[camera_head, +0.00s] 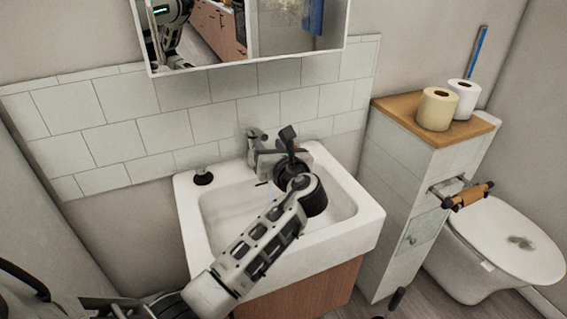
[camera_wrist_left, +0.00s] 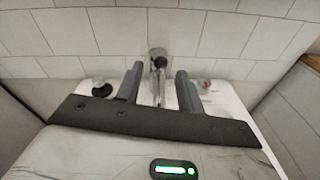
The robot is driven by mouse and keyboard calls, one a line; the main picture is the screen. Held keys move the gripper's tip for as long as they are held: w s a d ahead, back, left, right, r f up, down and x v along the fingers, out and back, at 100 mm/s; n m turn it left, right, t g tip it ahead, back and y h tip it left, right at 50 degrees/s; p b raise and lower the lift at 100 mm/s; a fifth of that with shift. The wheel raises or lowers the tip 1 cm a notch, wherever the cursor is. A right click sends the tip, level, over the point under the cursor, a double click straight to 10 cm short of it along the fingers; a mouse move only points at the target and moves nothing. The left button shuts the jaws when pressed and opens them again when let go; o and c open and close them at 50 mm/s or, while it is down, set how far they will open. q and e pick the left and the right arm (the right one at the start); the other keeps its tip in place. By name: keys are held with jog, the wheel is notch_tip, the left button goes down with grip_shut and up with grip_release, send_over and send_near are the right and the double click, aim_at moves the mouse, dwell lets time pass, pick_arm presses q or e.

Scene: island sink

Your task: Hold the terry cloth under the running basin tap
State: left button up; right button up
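No terry cloth shows in either view. The white basin (camera_head: 349,234) stands against the tiled wall. My left gripper (camera_head: 268,150) is above the back of the basin, close to the tap, and hides much of it in the head view. In the left wrist view the silver tap (camera_wrist_left: 158,62) shows between the two dark fingers of the left gripper (camera_wrist_left: 159,76). The fingers are apart, with no cloth visible between them. Whether they touch the tap, and whether water runs, I cannot tell. My right gripper is not in view.
A black round item (camera_head: 203,177) sits on the basin's back left corner. A mirror (camera_head: 290,25) hangs above. At right are a narrow tiled cabinet (camera_head: 392,190) with two paper rolls (camera_head: 437,109), a roll holder (camera_head: 467,195) and a toilet (camera_head: 505,240).

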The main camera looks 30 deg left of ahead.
pick_arm(q)
jog(key=v, duration=0.9)
jog(key=shift+s, duration=0.15)
jog(key=shift+d, duration=0.15)
